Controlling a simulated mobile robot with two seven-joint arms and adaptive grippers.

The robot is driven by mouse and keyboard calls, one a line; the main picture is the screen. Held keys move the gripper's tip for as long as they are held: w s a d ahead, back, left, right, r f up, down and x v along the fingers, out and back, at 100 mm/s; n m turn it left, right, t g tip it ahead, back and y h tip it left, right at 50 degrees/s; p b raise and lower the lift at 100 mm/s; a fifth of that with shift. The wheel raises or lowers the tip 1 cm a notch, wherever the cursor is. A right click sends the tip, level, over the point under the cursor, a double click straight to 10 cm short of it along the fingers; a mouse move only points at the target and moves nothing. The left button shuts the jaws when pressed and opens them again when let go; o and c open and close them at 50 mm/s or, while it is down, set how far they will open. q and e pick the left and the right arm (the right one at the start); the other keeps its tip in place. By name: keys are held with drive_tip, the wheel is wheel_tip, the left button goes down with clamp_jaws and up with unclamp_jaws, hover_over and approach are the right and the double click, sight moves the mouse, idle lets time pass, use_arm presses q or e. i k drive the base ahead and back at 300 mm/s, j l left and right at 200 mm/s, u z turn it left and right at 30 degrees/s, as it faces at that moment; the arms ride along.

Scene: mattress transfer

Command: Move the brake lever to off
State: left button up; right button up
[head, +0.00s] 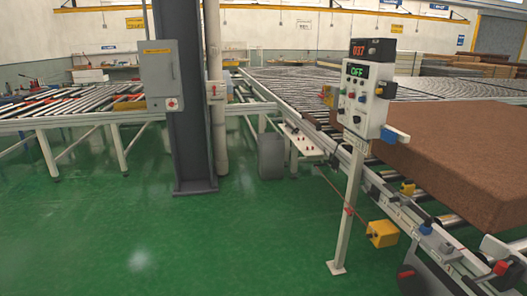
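No part labelled as a brake lever can be made out. A red-tipped part (501,268) shows at the bottom right on the conveyor's near side, and a red and black part (406,274) sits low beside it; I cannot tell whether either is the lever. A control panel (361,100) stands on a white post, with several knobs and buttons. Its green display (357,71) reads OFF, and a box above it shows red digits (361,50). Neither of my grippers is in view.
A thick brown mattress block (455,145) lies on the roller conveyor at right. A yellow pedal box (382,233) is near the post's foot. A grey column (182,110) carries a grey cabinet (161,75). The green floor (180,250) at front left is clear.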

sight(339, 142)
drive_tip(key=i, duration=1.45)
drive_tip(key=i+j, duration=0.1)
drive_tip(key=i, duration=1.35)
drive_tip(key=l+z, duration=0.05)
drive_tip(key=l, duration=0.05)
